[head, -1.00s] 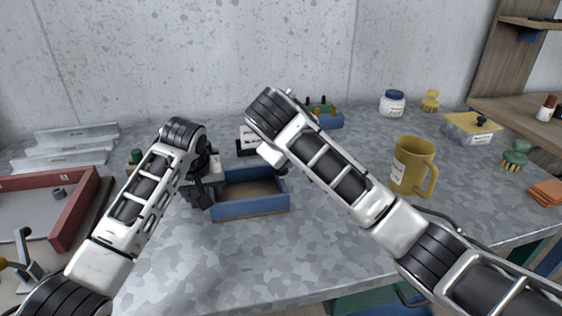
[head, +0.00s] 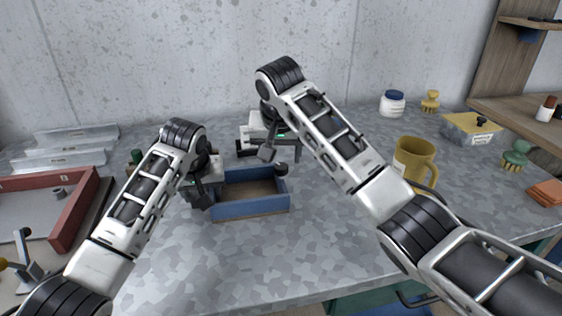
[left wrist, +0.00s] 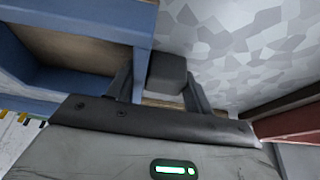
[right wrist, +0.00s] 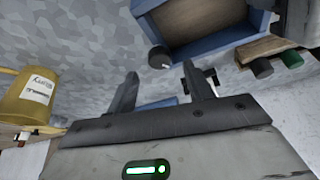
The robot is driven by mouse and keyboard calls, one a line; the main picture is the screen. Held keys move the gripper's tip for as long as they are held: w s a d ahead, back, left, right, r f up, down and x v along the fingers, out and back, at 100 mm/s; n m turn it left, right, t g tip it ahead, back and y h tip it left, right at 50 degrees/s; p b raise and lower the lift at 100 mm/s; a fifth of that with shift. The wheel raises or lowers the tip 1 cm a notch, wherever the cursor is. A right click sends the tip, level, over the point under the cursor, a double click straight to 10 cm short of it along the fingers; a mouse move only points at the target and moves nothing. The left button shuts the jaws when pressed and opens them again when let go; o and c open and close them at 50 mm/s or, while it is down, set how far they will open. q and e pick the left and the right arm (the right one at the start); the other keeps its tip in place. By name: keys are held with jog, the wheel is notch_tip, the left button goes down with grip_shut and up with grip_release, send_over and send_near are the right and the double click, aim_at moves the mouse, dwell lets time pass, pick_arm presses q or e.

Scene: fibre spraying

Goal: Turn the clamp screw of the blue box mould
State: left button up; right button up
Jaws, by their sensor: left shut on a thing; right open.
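The blue box mould (head: 250,208) sits open-topped on the grey mottled table. A dark round knob, apparently its clamp screw (head: 281,169), is at its far right corner; the knob also shows in the right wrist view (right wrist: 159,57). My right gripper (right wrist: 160,75) is open and empty. The knob appears just beyond its fingertips, between them in the picture; I cannot see contact. My left gripper (left wrist: 162,85) is shut on a dark grey block (left wrist: 166,72) at the mould's left end. In the head view, arm links partly cover both grippers.
A yellow mug (head: 415,160) stands right of my right arm. A red-walled frame (head: 75,215) lies at left, with metal strips (head: 75,145) behind it. A white jar (head: 392,104) and brushes stand at the back right. The table in front of the mould is clear.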

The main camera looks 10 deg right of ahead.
aim_at(281, 165)
jog(key=shift+x, duration=1.85)
jog(key=c, duration=1)
jog(key=shift+m, duration=0.3)
jog(key=m+h, duration=0.1)
jog(key=m, duration=0.1)
jog(key=shift+a+m, duration=0.1)
jog(key=shift+m, duration=0.2)
jog(key=shift+w+m+g+h, duration=0.1)
jog(key=shift+m+g+h, duration=0.45)
jog(key=shift+m, duration=0.95)
